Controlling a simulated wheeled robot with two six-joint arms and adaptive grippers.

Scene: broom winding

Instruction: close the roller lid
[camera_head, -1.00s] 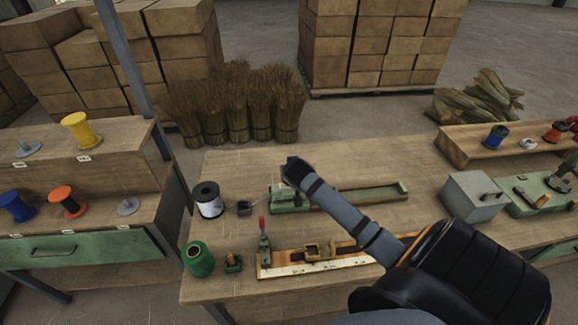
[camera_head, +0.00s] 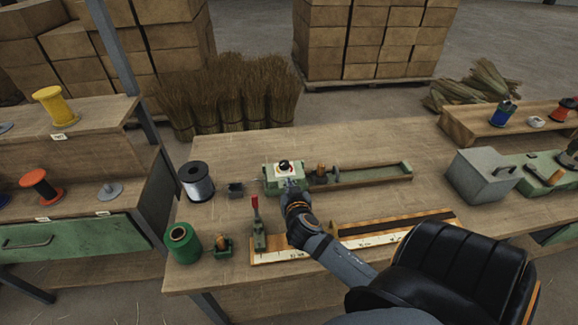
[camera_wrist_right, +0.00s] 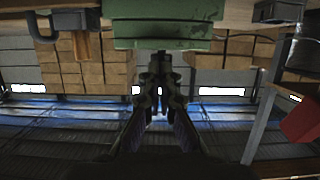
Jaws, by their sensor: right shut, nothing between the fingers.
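A green machine (camera_head: 284,180) with a black and red knob on a white plate stands on the workbench. A long shallow green tray (camera_head: 372,175) runs right from it. I cannot tell for sure which part is the roller lid. My right gripper (camera_head: 293,187) is shut and empty, just in front of the green machine; touching or apart is unclear. It hides part of the machine's front. In the right wrist view the closed fingers (camera_wrist_right: 160,66) point at a green block (camera_wrist_right: 166,22). My left gripper is out of view.
A red-handled clamp (camera_head: 257,225) and a wooden ruler strip (camera_head: 385,237) lie near the bench front. A silver spool (camera_head: 197,181) and green spool (camera_head: 183,243) stand left. A grey box (camera_head: 482,175) stands right. The bench behind the machine is clear.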

